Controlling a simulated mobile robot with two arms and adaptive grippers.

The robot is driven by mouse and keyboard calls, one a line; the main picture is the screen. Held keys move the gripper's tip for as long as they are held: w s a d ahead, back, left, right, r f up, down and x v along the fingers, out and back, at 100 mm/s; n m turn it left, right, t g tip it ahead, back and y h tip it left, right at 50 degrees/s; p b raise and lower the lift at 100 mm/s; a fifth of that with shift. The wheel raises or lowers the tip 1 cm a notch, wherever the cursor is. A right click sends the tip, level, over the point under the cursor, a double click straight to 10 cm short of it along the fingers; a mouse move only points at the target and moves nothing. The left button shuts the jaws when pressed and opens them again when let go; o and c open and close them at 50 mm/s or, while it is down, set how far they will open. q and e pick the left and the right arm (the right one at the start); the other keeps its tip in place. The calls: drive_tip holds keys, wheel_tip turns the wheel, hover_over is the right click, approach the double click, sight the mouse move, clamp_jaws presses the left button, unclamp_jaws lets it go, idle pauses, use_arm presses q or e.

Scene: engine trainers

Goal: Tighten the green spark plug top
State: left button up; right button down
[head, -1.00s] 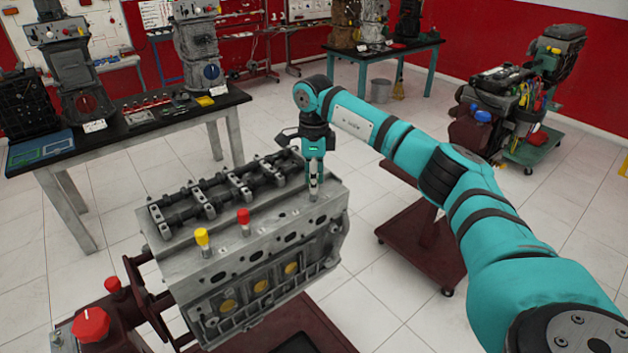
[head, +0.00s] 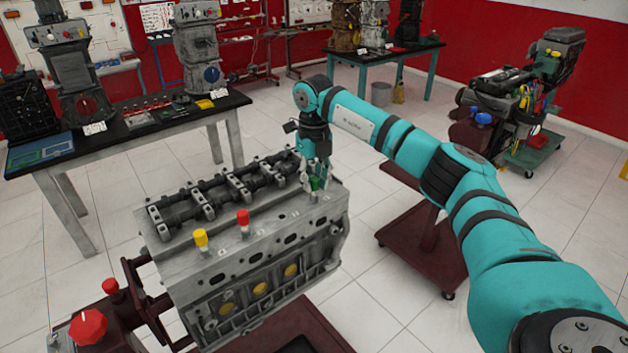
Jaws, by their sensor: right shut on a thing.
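The engine block (head: 270,228) sits on its stand with its top face up. The green spark plug top (head: 316,184) stands near the right end of that face. My right gripper (head: 314,183) points down over it and is shut on it, with the fingers partly hiding it. A red spark plug top (head: 243,217) and a yellow spark plug top (head: 201,237) stand upright in a row to the left, clear of the gripper. My left gripper is not in view.
A dark workbench (head: 150,125) with engine parts stands behind left. A teal table (head: 395,55) is at the back. A trolley with another engine (head: 500,110) is at the right. A red knob (head: 88,326) is at the front left. Tiled floor is open between them.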

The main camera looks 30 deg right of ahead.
sight(314, 179)
drive_tip(key=m, duration=1.1)
drive_tip(key=shift+m, duration=2.1)
drive_tip(key=c, duration=1.1)
unclamp_jaws()
drive_tip(key=shift+r, duration=0.1)
wheel_tip(314, 179, up, 12)
